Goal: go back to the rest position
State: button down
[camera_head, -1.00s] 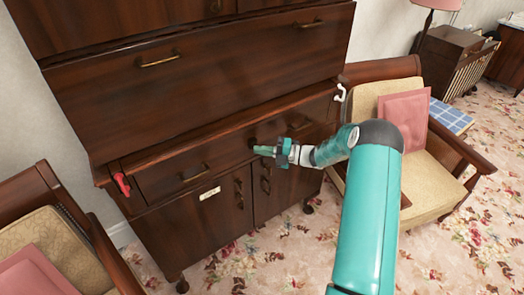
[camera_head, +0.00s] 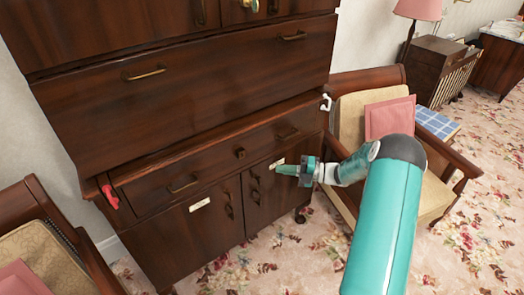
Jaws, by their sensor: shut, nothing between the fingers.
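My gripper (camera_head: 287,170) is shut and empty, at the end of my teal and white arm. It points left, in front of the right lower door of a dark wooden cabinet (camera_head: 150,110). Whether the fingertips touch the cabinet cannot be told. The long drawer (camera_head: 215,165) above the doors has two brass handles and a small square knob or lock in its middle; it looks shut.
A red handle-like piece (camera_head: 110,197) is at the cabinet's left and a white hook (camera_head: 326,103) at its right. An armchair with a pink cushion (camera_head: 390,118) stands behind my arm. Another armchair (camera_head: 45,245) is at the left. Flowered carpet (camera_head: 260,262) lies clear in front.

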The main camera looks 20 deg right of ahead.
jog(key=s+a+r+n+g+h, duration=0.75)
jog(key=s+a+r+n, duration=0.7)
jog(key=n, duration=0.65)
jog(key=s+r+n+t+h, duration=0.2)
jog(key=s+r+n+h, duration=0.2)
jog(key=s+n, duration=0.4)
jog(key=s+r+n+t+h, duration=0.3)
jog(key=s+n, duration=0.6)
jog(key=n, duration=0.3)
jog(key=shift+s+r+h, duration=0.2)
jog(key=shift+r+h, duration=0.65)
jog(key=shift+r, duration=0.2)
jog(key=shift+d, duration=0.1)
